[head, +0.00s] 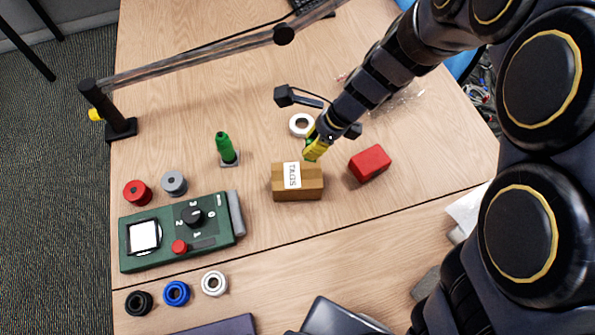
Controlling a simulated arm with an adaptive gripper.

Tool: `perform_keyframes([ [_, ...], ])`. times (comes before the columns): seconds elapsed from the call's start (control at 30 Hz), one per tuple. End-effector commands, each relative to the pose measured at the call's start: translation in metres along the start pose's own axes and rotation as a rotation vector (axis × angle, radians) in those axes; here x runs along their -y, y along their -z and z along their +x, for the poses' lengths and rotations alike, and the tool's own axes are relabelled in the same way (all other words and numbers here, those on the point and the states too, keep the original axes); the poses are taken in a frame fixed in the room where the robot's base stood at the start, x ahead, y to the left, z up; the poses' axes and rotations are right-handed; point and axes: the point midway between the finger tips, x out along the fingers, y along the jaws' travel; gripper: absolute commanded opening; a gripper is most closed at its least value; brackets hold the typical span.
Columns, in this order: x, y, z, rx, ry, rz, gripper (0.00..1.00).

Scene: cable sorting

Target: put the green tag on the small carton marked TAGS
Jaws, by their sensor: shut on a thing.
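The small brown carton (311,188) marked TAGS on its white label stands on the wooden table near the middle of the head view. My gripper (312,155), with yellow fingers, points down just behind the carton's top right part. It is shut on a small green piece, which I take to be the green tag (308,155). The tag is mostly hidden by the fingers. It shows close to the carton's top back edge, and I cannot tell whether it touches the carton.
A red block (370,163) lies right of the carton, and a white ring (301,124) lies behind it. A green bottle-like thing (224,145) stands to the left. A green meter (165,241) and several cable rings lie front left. The table behind the bottle is mostly clear.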

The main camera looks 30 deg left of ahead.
Motion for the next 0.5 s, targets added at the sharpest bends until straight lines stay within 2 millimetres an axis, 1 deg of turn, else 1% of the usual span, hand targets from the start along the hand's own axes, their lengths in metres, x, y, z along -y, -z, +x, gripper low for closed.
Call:
perform_keyframes([
  [0.03, -0.003, -0.011, 0.004, 0.0, -0.014, -0.035, 0.0],
  [0.1, -0.006, -0.019, 0.006, 0.001, -0.026, -0.066, 0.0],
  [0.2, -0.009, -0.025, 0.012, 0.002, -0.036, -0.088, 0.0],
  [0.27, -0.01, -0.024, 0.018, 0.002, -0.04, -0.092, 0.0],
  [0.4, -0.011, -0.014, 0.039, 0.002, -0.042, -0.088, 0.0],
  [0.5, -0.009, -0.01, 0.05, 0.002, -0.038, -0.089, 0.0],
])
